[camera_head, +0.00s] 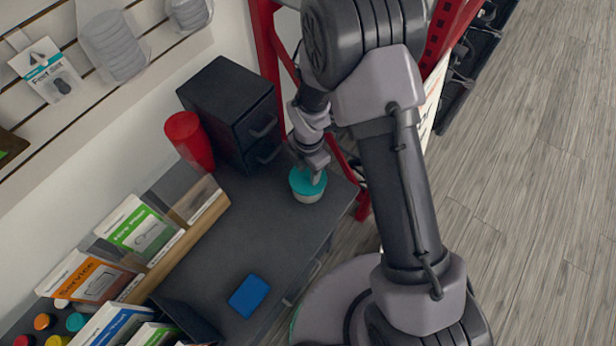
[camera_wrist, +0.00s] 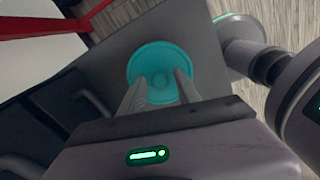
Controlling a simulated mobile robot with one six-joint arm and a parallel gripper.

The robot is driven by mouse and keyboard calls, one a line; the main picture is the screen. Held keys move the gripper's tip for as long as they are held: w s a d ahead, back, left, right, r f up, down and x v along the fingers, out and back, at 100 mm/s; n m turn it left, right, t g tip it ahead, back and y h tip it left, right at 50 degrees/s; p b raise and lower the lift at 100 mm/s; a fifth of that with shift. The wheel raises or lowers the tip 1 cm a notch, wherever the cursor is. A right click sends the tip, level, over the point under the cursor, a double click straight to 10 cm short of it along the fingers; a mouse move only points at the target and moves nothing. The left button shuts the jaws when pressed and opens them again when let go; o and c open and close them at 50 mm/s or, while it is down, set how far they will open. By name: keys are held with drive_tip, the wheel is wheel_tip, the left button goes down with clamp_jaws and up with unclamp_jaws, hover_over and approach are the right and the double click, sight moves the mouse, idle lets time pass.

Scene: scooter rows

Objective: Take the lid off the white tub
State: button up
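The white tub (camera_head: 307,198) stands upright on the dark desk, near its right edge in the head view. Its teal lid (camera_head: 300,184) sits on top of it. In the wrist view the round teal lid (camera_wrist: 163,52) fills the upper middle and hides the tub. My gripper (camera_wrist: 161,80) is over the lid with its two fingers spread, one on each side of the lid's small central knob (camera_wrist: 160,90). A gap shows between the fingers and the knob. In the head view my gripper (camera_head: 316,174) is right above the lid and partly covers it.
A black drawer unit (camera_head: 225,110) and a red cylinder (camera_head: 188,138) stand behind the tub on the desk (camera_head: 240,235). A blue flat item (camera_head: 249,296) lies towards the front. Boxes in a rack (camera_head: 172,262) line the left. A red frame (camera_head: 268,50) rises behind my arm.

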clamp_jaws()
drive_tip(key=shift+r, duration=0.1)
